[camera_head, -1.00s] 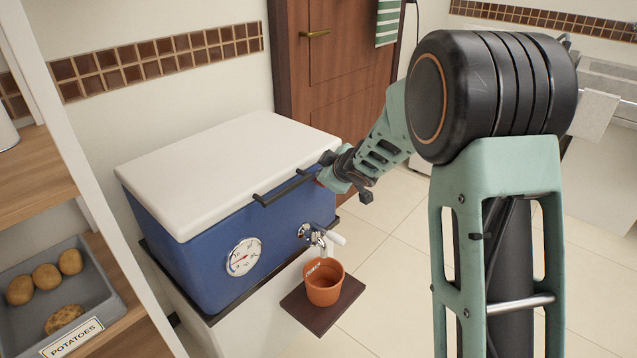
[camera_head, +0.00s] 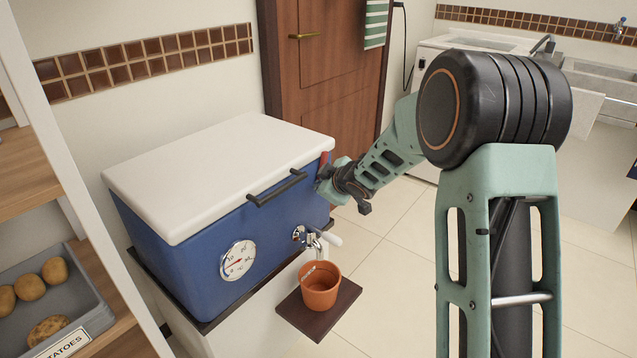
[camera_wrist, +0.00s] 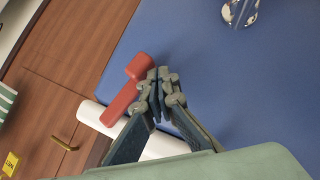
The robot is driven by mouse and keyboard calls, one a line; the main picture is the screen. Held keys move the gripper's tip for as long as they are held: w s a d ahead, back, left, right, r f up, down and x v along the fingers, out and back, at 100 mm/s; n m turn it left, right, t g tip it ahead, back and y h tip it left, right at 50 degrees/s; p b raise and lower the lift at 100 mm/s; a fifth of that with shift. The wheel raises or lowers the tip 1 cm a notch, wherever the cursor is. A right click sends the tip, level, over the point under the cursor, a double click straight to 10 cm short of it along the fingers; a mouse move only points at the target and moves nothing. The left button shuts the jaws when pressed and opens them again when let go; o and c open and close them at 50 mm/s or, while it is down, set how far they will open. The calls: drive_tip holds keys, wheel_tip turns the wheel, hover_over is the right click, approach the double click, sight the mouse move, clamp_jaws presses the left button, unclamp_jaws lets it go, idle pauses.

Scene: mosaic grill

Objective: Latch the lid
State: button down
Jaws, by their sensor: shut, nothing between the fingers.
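The cooler has a white lid (camera_head: 215,165) lying down on its blue body (camera_head: 200,265). A red latch (camera_head: 323,158) shows at the lid's front edge near the right corner. In the wrist view the red latch (camera_wrist: 122,98) is a bar with a thicker knob end; the bar overlaps the white lid edge (camera_wrist: 92,115) and the knob lies over the blue front. My gripper (camera_head: 322,184) is at the cooler's front right, just below the latch. In the wrist view my gripper (camera_wrist: 161,76) is shut and empty, beside the knob; I cannot tell whether they touch.
A black handle (camera_head: 277,188) sticks out from the front, left of my gripper. A tap (camera_head: 312,238) is below, over a terracotta pot (camera_head: 319,288) on a small dark shelf (camera_head: 345,300). A shelf with a potato tray (camera_head: 85,290) stands at left. Floor at right is clear.

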drive_tip(key=shift+w+d+f, duration=0.35)
drive_tip(key=shift+w+f, duration=0.05)
drive_tip(key=shift+f, duration=0.1)
idle(0.6)
drive_tip(key=shift+f, duration=0.1)
